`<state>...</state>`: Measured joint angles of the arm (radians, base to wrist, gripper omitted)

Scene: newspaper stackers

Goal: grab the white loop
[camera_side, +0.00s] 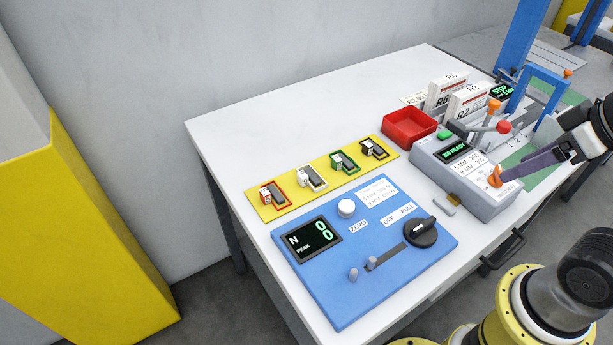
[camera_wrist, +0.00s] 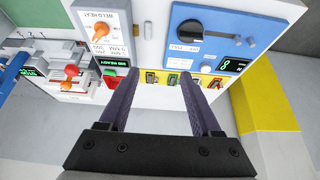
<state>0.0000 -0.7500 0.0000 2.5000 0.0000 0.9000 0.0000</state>
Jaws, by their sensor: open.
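The white loop (camera_side: 312,177) lies on a yellow strip (camera_side: 284,204), between a red loop (camera_side: 272,195) and a green loop (camera_side: 345,161). A black loop (camera_side: 375,149) is at the strip's far end. In the wrist view the strip's loops show small beyond my fingertips; the white one seems mostly hidden by the right-hand finger. My gripper (camera_wrist: 161,76) is open, with nothing between its two purple fingers. In the side view my gripper (camera_side: 512,169) is at the right, over the grey machine and well away from the white loop.
A blue panel (camera_side: 330,300) with a display, knobs and slider lies in front of the strip. A red tray (camera_side: 397,138) and a grey sealing machine (camera_side: 435,165) with an orange knob (camera_side: 495,178) stand to the right. The white table behind the strip is clear.

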